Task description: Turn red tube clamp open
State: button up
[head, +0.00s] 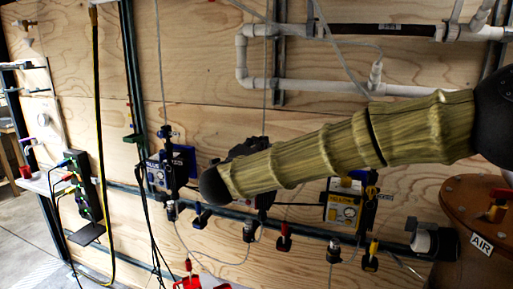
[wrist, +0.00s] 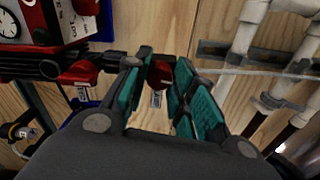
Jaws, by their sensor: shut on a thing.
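In the wrist view, my gripper (wrist: 163,64) has teal-padded fingers around a red tube clamp (wrist: 159,75). The fingers are closed on it, though a gap shows between the pads nearer the palm. A small white and blue label (wrist: 157,98) hangs just below the red part. A second red handle (wrist: 79,74) with a label sits to the left, outside the fingers. In the head view, my arm crosses from the right and hides the gripper's fingers and the held clamp. Another red-handled clamp (head: 284,238) shows on the lower rail there.
The plywood wall (head: 200,60) carries white pipes (head: 310,88) at the upper right. A blue-faced device (head: 158,172) and a yellow-faced device (head: 345,210) hang from the rail. A round gauge (wrist: 9,24) is at the wrist view's upper left. A wooden AIR-labelled tank (head: 470,215) stands right.

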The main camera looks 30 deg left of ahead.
jog(key=shift+n, duration=1.1)
jog(key=shift+p, duration=0.3)
jog(key=o, duration=1)
jog(key=shift+o, duration=0.2)
jog(key=v, duration=1.2)
